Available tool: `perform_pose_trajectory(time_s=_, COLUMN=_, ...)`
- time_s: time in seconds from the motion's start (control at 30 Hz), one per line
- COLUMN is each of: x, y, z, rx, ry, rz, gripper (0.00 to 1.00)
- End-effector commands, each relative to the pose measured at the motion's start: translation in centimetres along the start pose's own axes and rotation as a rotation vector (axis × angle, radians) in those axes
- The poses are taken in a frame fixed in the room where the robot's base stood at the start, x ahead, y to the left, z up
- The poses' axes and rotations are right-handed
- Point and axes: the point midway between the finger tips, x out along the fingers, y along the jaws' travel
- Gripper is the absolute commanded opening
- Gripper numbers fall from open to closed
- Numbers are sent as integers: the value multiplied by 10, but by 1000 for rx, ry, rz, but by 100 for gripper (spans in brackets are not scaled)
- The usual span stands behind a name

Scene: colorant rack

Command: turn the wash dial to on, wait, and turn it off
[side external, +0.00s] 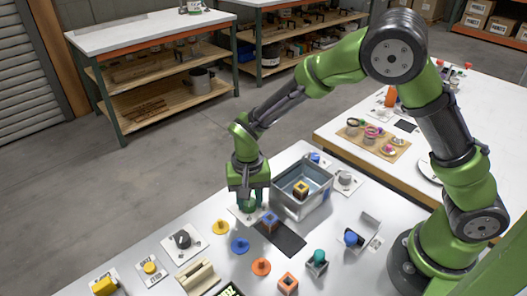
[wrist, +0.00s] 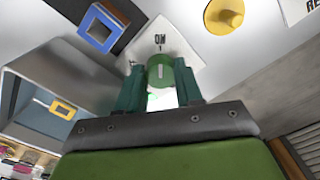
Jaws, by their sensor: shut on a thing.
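The wash dial is a green round knob (wrist: 160,73) on a white plate (wrist: 172,38) marked ON in the wrist view. A pale mark on the knob's face lies roughly in line with the ON label. My gripper (side external: 249,203) points down over this plate, left of the metal bin. In the wrist view my gripper's fingers (wrist: 160,88) are on both sides of the knob and closed on it. In the side view the fingers mostly hide the knob.
A blue-and-orange block (side external: 270,222) stands on a dark strip close by. The metal bin (side external: 318,208) holds a yellow block. A yellow peg piece (side external: 221,227), a blue one (side external: 240,245) and a black dial (side external: 182,240) are nearby.

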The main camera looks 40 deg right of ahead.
Motion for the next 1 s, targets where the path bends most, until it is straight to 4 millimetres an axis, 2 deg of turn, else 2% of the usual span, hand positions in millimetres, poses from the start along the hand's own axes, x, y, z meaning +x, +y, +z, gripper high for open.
perform_pose_trajectory(time_s=0.3, x=-1, y=0, z=0, rx=6, ry=-1, rz=-2, gripper=5)
perform_pose_trajectory(time_s=0.33, x=-1, y=0, z=0, rx=6, ry=-1, rz=-2, gripper=40)
perform_pose_trajectory(time_s=0.47, x=-1, y=0, z=0, rx=5, ry=0, rz=-1, gripper=60)
perform_pose_trajectory(time_s=0.8, x=-3, y=0, z=0, rx=2, ry=1, rz=-2, gripper=61)
perform_pose_trajectory(time_s=0.87, x=-8, y=-1, z=0, rx=1, ry=2, rz=-3, gripper=61)
perform_pose_trajectory(time_s=1.0, x=-31, y=-1, z=0, rx=1, ry=3, rz=-6, gripper=61)
